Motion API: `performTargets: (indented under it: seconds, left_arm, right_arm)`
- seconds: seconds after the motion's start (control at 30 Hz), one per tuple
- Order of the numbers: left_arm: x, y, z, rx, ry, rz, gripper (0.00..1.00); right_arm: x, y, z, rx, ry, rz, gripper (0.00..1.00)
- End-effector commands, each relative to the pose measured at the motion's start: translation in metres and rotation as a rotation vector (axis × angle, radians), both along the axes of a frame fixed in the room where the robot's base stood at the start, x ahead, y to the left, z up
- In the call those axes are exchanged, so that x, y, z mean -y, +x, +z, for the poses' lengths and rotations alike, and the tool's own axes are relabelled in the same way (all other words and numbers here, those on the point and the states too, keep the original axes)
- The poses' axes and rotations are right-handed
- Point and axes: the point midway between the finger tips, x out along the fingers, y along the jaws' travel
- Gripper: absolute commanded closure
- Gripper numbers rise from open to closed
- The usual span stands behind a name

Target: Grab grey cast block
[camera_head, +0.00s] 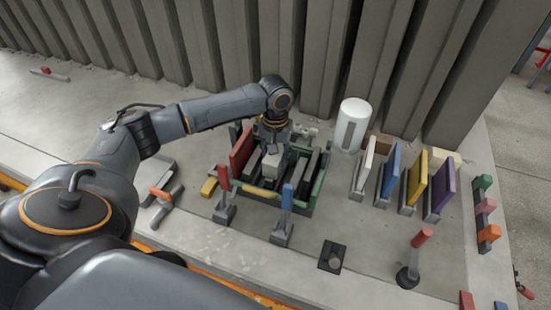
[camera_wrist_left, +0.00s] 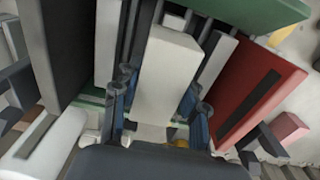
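The grey cast block (camera_head: 272,163) is pale and stands in the green-edged mould (camera_head: 318,190), between dark plates. In the left wrist view, the block (camera_wrist_left: 165,80) runs lengthwise through the middle of the picture. My left gripper (camera_head: 272,140) is right over the block from above. In the wrist view, the fingers of my left gripper (camera_wrist_left: 157,115) lie on either side of the block, apart from each other. Narrow gaps seem to show beside it; firm contact cannot be made out. The block's lower part is hidden. My right gripper is not in view.
A red panel (camera_head: 241,153) stands close on the mould's left. Upright red-handled (camera_head: 224,185) and blue-handled (camera_head: 287,198) tools stand in front. A white cylinder (camera_head: 351,125) and white, blue, yellow and purple panels stand to the right. A ribbed grey wall (camera_head: 230,45) rises close behind.

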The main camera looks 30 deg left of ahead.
Motion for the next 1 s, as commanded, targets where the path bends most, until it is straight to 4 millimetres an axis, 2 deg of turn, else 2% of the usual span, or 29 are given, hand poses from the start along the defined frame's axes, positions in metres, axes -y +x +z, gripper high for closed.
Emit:
performTargets:
  seconds: [0.03, 0.07, 0.37, 0.53, 0.63, 0.77, 0.93, 1.0]
  left_arm:
    - [0.0, 0.0, 0.0, 0.0, 0.0, 0.0, 0.93]
    - [0.0, 0.0, 0.0, 0.0, 0.0, 0.0, 0.99]
    - [0.0, 0.001, 0.002, 0.002, -0.001, 0.001, 1.0]
    - [0.0, 0.001, 0.013, 0.004, -0.001, 0.0, 1.0]
    - [0.0, 0.002, 0.028, 0.006, -0.002, -0.001, 1.0]
    - [0.005, -0.017, 0.052, 0.005, 0.001, -0.004, 1.0]
    - [0.014, -0.051, 0.094, 0.007, 0.002, -0.004, 1.0]
    - [0.019, -0.069, 0.098, 0.003, 0.002, -0.005, 1.0]
  right_arm:
    - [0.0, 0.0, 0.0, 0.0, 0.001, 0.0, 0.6]
    - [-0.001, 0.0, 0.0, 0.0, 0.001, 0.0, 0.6]
    - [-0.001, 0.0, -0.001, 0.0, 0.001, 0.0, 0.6]
    - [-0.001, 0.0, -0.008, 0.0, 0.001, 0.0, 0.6]
    - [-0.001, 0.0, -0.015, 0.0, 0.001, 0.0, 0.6]
    - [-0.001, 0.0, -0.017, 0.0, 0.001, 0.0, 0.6]
    - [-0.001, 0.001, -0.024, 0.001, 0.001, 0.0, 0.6]
    - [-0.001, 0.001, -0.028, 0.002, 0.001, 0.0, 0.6]
